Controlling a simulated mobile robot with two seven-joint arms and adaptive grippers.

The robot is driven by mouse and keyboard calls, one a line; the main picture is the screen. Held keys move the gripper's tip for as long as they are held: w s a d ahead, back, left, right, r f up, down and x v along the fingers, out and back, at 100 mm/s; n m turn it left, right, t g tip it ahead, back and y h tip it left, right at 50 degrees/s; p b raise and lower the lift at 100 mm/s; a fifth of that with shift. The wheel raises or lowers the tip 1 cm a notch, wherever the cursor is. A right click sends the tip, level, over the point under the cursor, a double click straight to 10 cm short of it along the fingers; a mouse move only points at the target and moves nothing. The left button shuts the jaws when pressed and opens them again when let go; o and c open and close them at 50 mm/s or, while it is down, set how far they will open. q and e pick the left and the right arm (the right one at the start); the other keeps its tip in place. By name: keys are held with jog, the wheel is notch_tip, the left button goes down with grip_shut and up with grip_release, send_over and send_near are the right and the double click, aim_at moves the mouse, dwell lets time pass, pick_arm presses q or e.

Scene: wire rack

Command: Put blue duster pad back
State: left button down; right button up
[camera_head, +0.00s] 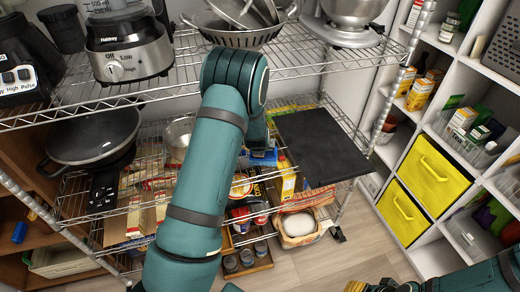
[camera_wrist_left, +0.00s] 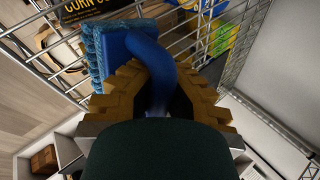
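The blue duster pad (camera_head: 264,158) shows in the head view just past my left arm, by the middle shelf of the wire rack. In the left wrist view the duster (camera_wrist_left: 108,48) has a textured light-blue pad and a smooth curved blue handle. My left gripper (camera_wrist_left: 160,76) has its tan fingers on both sides of that handle and appears closed on it. In the head view my left arm hides this gripper. My right gripper (camera_head: 366,287) is only partly in view at the bottom edge, low over the floor, and its opening cannot be made out.
The wire rack (camera_head: 330,62) carries a blender base (camera_head: 128,58), a colander (camera_head: 240,36) and a mixer (camera_head: 350,12) on top. A black pan (camera_head: 95,137) and a dark flat board (camera_head: 322,146) lie lower. A white cubby shelf with yellow bins (camera_head: 436,172) stands right.

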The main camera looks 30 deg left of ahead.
pick_arm(q)
jog(key=c, duration=1.7)
grip_release()
jog(key=shift+f, duration=0.35)
jog(key=o, duration=0.5)
jog(key=shift+o, duration=0.3)
jog(key=shift+s, duration=0.1)
